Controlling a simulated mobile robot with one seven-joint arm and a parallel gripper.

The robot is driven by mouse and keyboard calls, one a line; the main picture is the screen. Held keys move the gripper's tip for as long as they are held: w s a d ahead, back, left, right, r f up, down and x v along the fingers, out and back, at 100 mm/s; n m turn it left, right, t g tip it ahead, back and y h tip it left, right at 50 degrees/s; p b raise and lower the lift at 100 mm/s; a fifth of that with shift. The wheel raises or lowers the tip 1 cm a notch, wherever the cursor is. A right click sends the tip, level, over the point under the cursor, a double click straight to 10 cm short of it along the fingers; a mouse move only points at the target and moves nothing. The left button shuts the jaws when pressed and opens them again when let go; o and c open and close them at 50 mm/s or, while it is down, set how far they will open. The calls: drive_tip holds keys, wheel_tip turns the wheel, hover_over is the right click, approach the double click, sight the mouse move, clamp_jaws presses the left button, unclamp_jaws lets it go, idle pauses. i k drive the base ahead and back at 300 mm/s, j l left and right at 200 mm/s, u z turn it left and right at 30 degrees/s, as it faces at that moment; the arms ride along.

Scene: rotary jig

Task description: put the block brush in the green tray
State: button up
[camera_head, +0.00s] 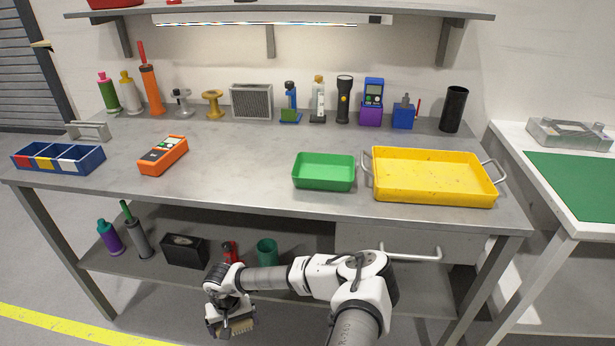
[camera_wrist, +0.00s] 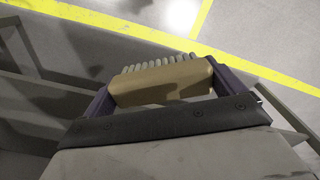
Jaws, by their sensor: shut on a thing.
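The block brush (camera_wrist: 162,84) has a tan block and pale bristles and sits between the two fingers of my gripper (camera_wrist: 160,88) in the wrist view. My gripper is shut on it. In the head view the brush (camera_head: 240,327) shows small at the lower end of my gripper (camera_head: 228,322), low in front of the workbench and below the tabletop. The green tray (camera_head: 324,184) stands on the bench top near the front edge, right of the middle. It looks empty.
A yellow tray (camera_head: 435,178) with handles stands close to the green tray's right side. An orange meter (camera_head: 163,155) and a blue divided bin (camera_head: 58,159) lie at left. Bottles and tools line the back. The bench top left of the green tray is clear. A lower shelf (camera_head: 205,225) holds several items.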

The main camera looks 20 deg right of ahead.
sight(324, 176)
drive_tip(key=i+j, duration=0.1)
drive_tip(key=j, duration=0.2)
drive_tip(key=i+j, duration=0.1)
drive_tip(key=j, duration=0.15)
drive_tip(key=i+j, duration=0.15)
drive_tip(key=j, duration=0.15)
drive_tip(key=j+z, duration=0.15)
drive_tip(key=z, duration=0.95)
